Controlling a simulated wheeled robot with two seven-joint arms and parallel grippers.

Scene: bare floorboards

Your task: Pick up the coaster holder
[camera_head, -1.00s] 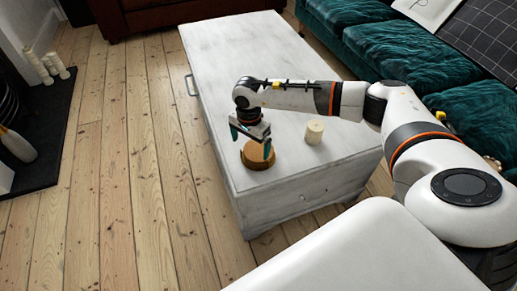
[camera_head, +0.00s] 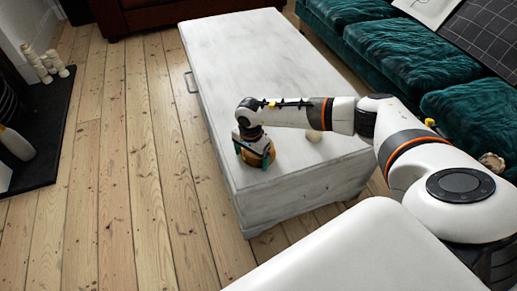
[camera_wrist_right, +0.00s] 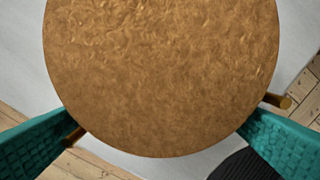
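The coaster holder (camera_head: 262,160) is a round, brown wooden thing on the near left corner of the white coffee table. In the right wrist view its round golden-brown top (camera_wrist_right: 160,75) fills the middle, with short brass-coloured pegs at its lower left and right. My right gripper (camera_head: 254,155) is down over it from above. Its two teal fingers (camera_wrist_right: 160,140) stand apart on either side of the disc, near the pegs. They look open, and I see no clear grip on the holder. My left gripper is not in view.
The white coffee table (camera_head: 235,60) is mostly bare. A teal sofa (camera_head: 400,50) runs along the right. Floorboards (camera_head: 150,150) are clear on the left.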

